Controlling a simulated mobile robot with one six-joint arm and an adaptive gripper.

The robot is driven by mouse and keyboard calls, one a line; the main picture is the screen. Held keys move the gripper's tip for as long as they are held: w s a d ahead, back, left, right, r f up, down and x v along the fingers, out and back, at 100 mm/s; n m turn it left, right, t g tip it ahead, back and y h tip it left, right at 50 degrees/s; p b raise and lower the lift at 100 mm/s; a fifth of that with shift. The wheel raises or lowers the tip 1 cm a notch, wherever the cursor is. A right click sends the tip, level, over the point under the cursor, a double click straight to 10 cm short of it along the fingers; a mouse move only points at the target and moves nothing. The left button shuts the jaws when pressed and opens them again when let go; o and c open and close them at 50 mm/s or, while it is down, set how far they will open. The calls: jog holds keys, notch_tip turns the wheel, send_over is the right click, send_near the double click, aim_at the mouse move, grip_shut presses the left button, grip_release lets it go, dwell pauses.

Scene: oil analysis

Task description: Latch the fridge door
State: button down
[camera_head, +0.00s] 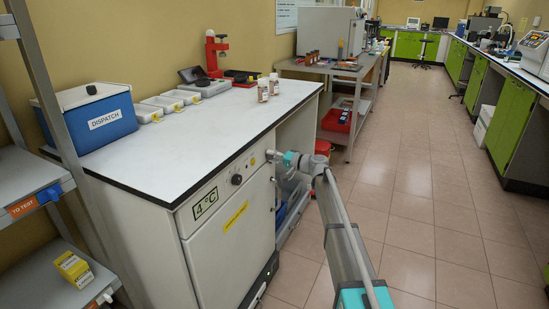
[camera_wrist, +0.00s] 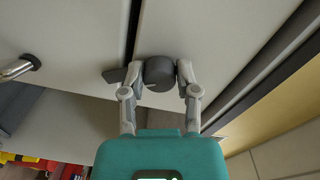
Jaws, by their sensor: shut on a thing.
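The white fridge door (camera_head: 232,252) sits under the control strip with the 4 °C display (camera_head: 205,203), and it looks closed or nearly so. My gripper (camera_head: 275,156) is at the upper right of the fridge front. In the wrist view my gripper (camera_wrist: 164,70) has its two fingers on either side of a dark round latch knob (camera_wrist: 159,73), shut on it. A flat dark tab (camera_wrist: 114,75) sticks out left from the knob, across the line of the dark seam (camera_wrist: 133,28). The gripper hides the latch in the head view. A metal handle (camera_wrist: 18,69) shows at left.
The white worktop (camera_head: 205,130) above the fridge holds a blue DISPATCH box (camera_head: 92,117), trays, two bottles and a red device (camera_head: 216,52). A shelf rack (camera_head: 22,180) stands at left. The tiled floor (camera_head: 430,220) at right is clear.

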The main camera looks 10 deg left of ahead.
jog(key=m, duration=0.6)
jog(key=shift+s+a+g, duration=0.15)
jog(key=shift+a+g, duration=0.05)
jog(key=shift+g, duration=0.1)
dwell(0.3)
jog(key=shift+c, duration=2.2)
grip_release()
jog(key=shift+o, duration=0.5)
jog(key=shift+d, duration=0.1)
jog(key=shift+s, duration=0.1)
